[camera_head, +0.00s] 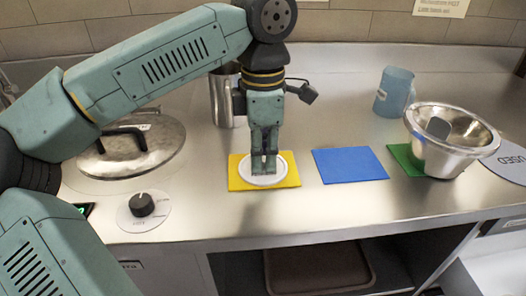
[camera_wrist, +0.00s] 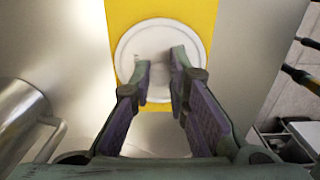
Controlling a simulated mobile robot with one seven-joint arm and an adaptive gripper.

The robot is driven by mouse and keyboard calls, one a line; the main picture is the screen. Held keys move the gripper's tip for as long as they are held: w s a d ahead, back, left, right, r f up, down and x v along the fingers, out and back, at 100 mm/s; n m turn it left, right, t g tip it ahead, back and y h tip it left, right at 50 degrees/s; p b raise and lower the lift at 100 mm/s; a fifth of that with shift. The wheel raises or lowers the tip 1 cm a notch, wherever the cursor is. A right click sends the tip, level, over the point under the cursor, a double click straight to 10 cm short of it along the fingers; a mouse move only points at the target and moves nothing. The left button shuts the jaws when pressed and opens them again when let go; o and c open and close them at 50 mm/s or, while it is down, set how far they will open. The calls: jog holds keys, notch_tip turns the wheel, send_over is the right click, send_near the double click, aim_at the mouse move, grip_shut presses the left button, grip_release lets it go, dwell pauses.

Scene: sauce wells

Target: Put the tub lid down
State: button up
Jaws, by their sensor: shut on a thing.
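The tub lid (camera_head: 280,178) is a round white disc over the yellow mat (camera_head: 236,175). It looks level and lies at or just above the mat; I cannot tell whether it touches. In the wrist view the lid (camera_wrist: 133,45) is near the top centre, with the yellow mat (camera_wrist: 205,12) around it. My gripper (camera_head: 264,166) points down at the lid's middle and is shut on it. In the wrist view my gripper's (camera_wrist: 161,70) fingertips are at the lid's centre, with a small gap between them; what they pinch is mostly hidden.
A blue mat (camera_head: 349,165) is bare to the right. A steel bowl (camera_head: 460,160) stands on a green mat (camera_head: 402,153), with a blue cup (camera_head: 393,95) behind. A steel pitcher (camera_head: 221,98) is behind my gripper. A large pan lid (camera_head: 165,150) and a knob (camera_head: 142,205) are left. The counter's front edge is near.

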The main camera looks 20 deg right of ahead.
aim_at(263, 158)
jog(key=shift+f, duration=0.25)
jog(key=o, duration=0.8)
jog(key=shift+r, duration=0.1)
notch_tip(263, 158, up, 12)
jog(key=shift+r, duration=0.2)
